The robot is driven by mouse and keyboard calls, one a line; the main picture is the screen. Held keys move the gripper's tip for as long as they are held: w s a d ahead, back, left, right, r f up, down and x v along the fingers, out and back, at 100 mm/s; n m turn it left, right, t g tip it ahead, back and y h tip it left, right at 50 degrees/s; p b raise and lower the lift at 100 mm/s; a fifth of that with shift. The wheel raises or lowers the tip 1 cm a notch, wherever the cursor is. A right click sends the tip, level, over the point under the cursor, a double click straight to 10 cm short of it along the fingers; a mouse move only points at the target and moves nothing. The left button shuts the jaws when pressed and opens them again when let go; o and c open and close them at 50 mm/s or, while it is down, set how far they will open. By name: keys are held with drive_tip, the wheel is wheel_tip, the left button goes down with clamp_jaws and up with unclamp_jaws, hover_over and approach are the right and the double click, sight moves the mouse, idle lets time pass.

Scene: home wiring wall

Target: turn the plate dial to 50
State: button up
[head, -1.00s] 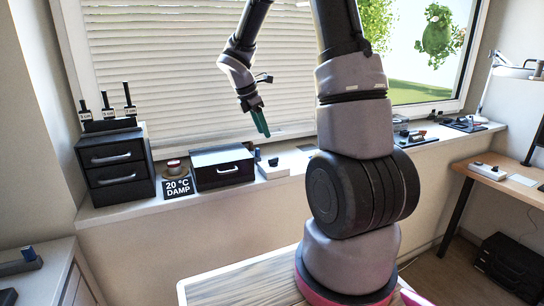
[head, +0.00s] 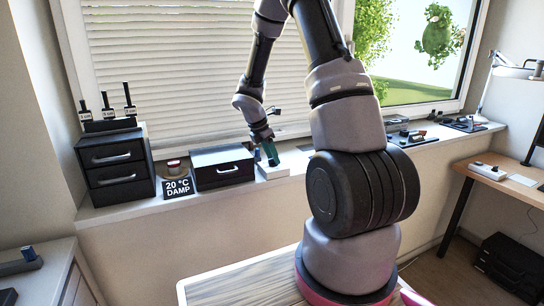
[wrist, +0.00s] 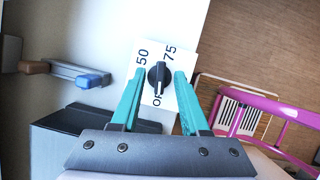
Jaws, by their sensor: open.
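The dial is a black knob (wrist: 158,76) on a white plate (wrist: 180,60) marked 50, 75 and a partly hidden "OF…". A white line on the knob lies toward the "OF…" marking in the wrist view. The white plate unit (head: 272,172) sits on the sill in the head view. My gripper (head: 271,158) is right above it, fingers down. In the wrist view my open teal fingers (wrist: 158,80) stand on either side of the knob, with gaps; whether they touch it I cannot tell.
A black drawer box (head: 222,167) stands just left of the plate unit. Further left are a sign reading "20 °C DAMP" (head: 178,187) and a black two-drawer cabinet (head: 115,165). A grey bar with a blue end (wrist: 92,80) shows in the wrist view. Blinds rise behind.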

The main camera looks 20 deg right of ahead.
clamp_jaws()
